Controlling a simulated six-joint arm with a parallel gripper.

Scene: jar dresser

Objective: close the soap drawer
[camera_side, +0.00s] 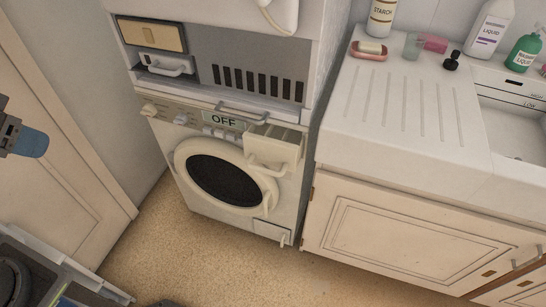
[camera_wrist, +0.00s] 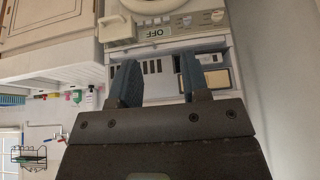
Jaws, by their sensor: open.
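The soap drawer (camera_side: 274,150) is a cream box with a handle, pulled out from the upper right of the white washing machine (camera_side: 290,205) in the side view. In the wrist view, where the scene looks upside down, the drawer (camera_wrist: 118,28) shows at the upper left beside the OFF display. My gripper (camera_side: 32,143) is at the left edge of the side view, partly cut off, well apart from the drawer. In the wrist view my gripper (camera_wrist: 157,78) has its two blue fingers spread with nothing between them.
A vented unit (camera_side: 250,75) stands above the washer. A sink counter (camera_side: 410,105) with bottles is on the right, and a cream door (camera_side: 55,150) on the left. The floor before the washer is partly clear.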

